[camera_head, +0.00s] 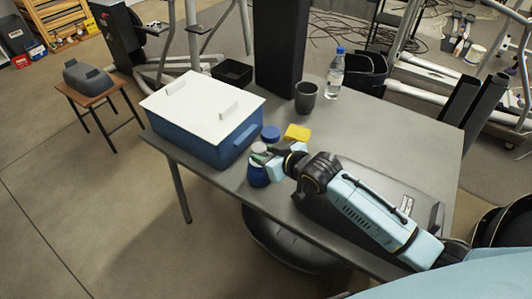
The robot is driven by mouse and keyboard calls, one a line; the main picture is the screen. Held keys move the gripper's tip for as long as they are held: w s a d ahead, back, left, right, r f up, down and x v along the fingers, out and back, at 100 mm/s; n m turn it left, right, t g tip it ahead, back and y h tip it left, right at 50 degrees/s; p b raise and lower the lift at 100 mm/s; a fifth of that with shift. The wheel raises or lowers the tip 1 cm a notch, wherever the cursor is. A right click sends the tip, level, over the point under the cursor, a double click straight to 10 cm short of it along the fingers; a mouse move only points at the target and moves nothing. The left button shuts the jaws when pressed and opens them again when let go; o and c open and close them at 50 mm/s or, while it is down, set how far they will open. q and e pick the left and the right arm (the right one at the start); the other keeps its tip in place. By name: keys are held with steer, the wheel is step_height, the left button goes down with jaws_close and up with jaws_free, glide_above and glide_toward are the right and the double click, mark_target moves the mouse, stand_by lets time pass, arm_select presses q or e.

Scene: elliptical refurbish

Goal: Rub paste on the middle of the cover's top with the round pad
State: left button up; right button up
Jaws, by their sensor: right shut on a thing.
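My right gripper (273,157) reaches in from the right, over the front part of the grey table. It is shut on a small round pad (260,148), which is pale and hard to make out. A small blue jar (258,176) stands just below the gripper in the picture, partly hidden by it. A dark grey cover (336,212), broad and low, lies on the table under my right arm. The arm hides much of its top, including the middle. My left gripper is not in view.
A blue box with a white lid (195,100) fills the table's left end. A blue disc (271,132) and a yellow sponge (297,132) lie near the gripper. A dark cup (306,97) and a water bottle (335,74) stand farther back. The table's right middle is clear.

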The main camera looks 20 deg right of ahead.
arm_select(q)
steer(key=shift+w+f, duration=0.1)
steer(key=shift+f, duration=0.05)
arm_select(e)
steer(key=shift+f, duration=0.4)
stand_by(0.6)
